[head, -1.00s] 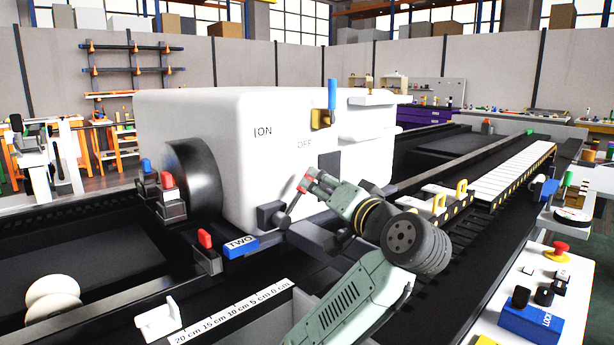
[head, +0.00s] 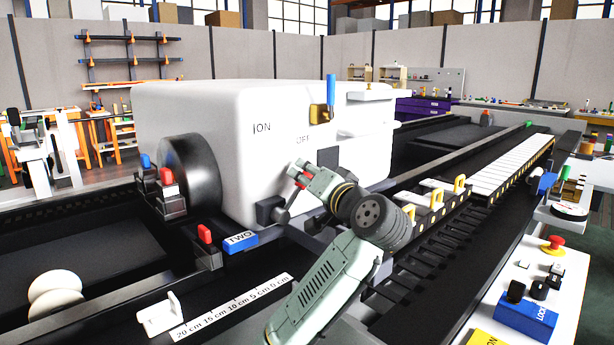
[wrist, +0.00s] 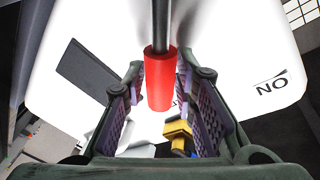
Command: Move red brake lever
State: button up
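The red brake lever (wrist: 160,78) is a red cylindrical handle on a grey rod. In the wrist view it lies between my two fingers, its end toward the camera. My gripper (wrist: 160,85) looks shut on the handle, with the fingertips close along both sides; full contact is hard to see. In the head view, my gripper (head: 300,172) is at the lever in front of the white machine (head: 215,150). The lever's dark rod (head: 288,203) rises from a black mount, and the fingers hide most of the red handle.
Other small red levers stand on the left, one by the dark roller (head: 205,175) and one (head: 205,234) near the blue TWO label (head: 240,240). A yellow holder with a blue handle (head: 331,92) is on the machine. A control panel (head: 500,290) is at the right.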

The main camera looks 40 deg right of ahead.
grip_shut()
dwell(0.3)
jog(key=shift+a, duration=0.1)
jog(key=a+n+b, duration=0.1)
jog(key=n, duration=0.1)
jog(key=a+r+n+t+b, duration=0.1)
jog(key=b, duration=0.1)
jog(key=a+n+b, duration=0.1)
jog(key=n, duration=0.1)
jog(key=shift+s+a+r+n+t+b, duration=0.2)
jog(key=shift+a+r+n+t+b, duration=0.1)
jog(key=shift+a+r+b, duration=0.1)
jog(key=n, duration=0.1)
jog(key=a+n+b, duration=0.1)
jog(key=a+b, duration=0.1)
jog(key=shift+s+r+n+t+y, duration=0.1)
jog(key=shift+r+n+t+y, duration=0.2)
jog(key=shift+n, duration=0.1)
jog(key=shift+a+n+t+y+b, duration=0.4)
jog(key=shift+a+n+y+b, duration=0.5)
jog(key=shift+a+n, duration=0.85)
jog(key=shift+d+n, duration=0.25)
jog(key=shift+o, duration=2.2)
grip_release()
